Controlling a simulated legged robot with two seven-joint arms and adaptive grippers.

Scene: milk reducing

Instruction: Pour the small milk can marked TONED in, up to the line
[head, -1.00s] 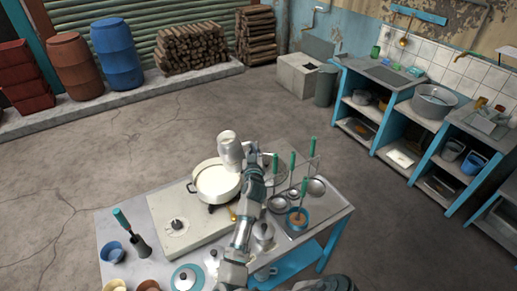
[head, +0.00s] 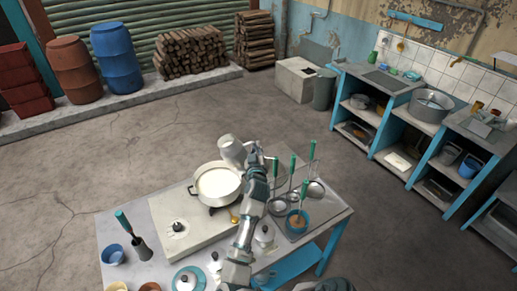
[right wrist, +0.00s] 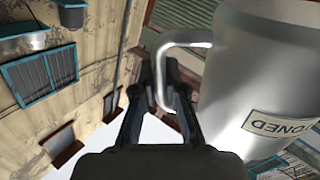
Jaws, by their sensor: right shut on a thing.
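The small milk can (head: 231,152) is a bright metal can above the far right rim of the wide pot. It looks tilted to the left in the head view. In the right wrist view its label (right wrist: 280,128) reads "ONED", with the rest cut off by the can's curve. My right gripper (head: 256,160) is shut on the can's handle (right wrist: 172,40), with the fingers (right wrist: 165,85) around the bar. The pot (head: 218,205) on the stove holds white milk (head: 217,184). No stream is clearly visible, and the line cannot be made out. My left gripper is not in view.
The pot stands on a pale stove (head: 180,228) on a metal table (head: 110,228). Green-handled ladles (head: 293,165) and a blue bowl (head: 297,222) crowd the right side. A green-handled tool (head: 135,238), a small blue bowl (head: 113,254) and lidded vessels (head: 188,279) stand at front left.

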